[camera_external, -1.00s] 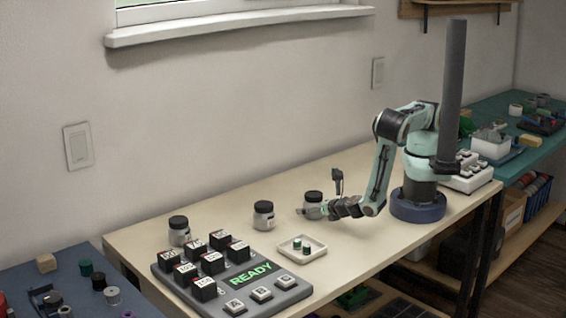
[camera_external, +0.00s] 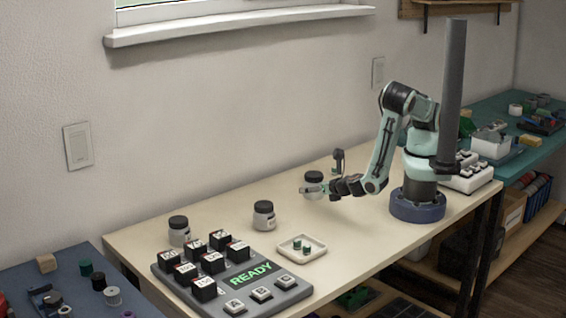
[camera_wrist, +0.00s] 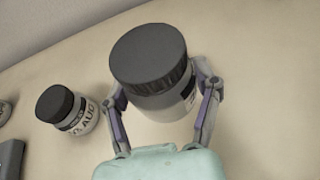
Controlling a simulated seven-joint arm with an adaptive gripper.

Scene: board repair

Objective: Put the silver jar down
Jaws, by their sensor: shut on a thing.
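A silver jar with a black lid (camera_external: 314,179) is in my gripper (camera_external: 312,188) above the right half of the table, near the wall side. The wrist view shows the jar close up (camera_wrist: 150,70), with the two fingers of my gripper (camera_wrist: 160,98) on either side of its body. The jar looks upright. In the external view the fingers cover part of its body.
Two similar jars stand on the table to the left, one near (camera_external: 264,214) and one farther left (camera_external: 179,230). A white tray (camera_external: 320,249) holds green pieces. A grey board (camera_external: 290,293) with black blocks and a READY display lies front left.

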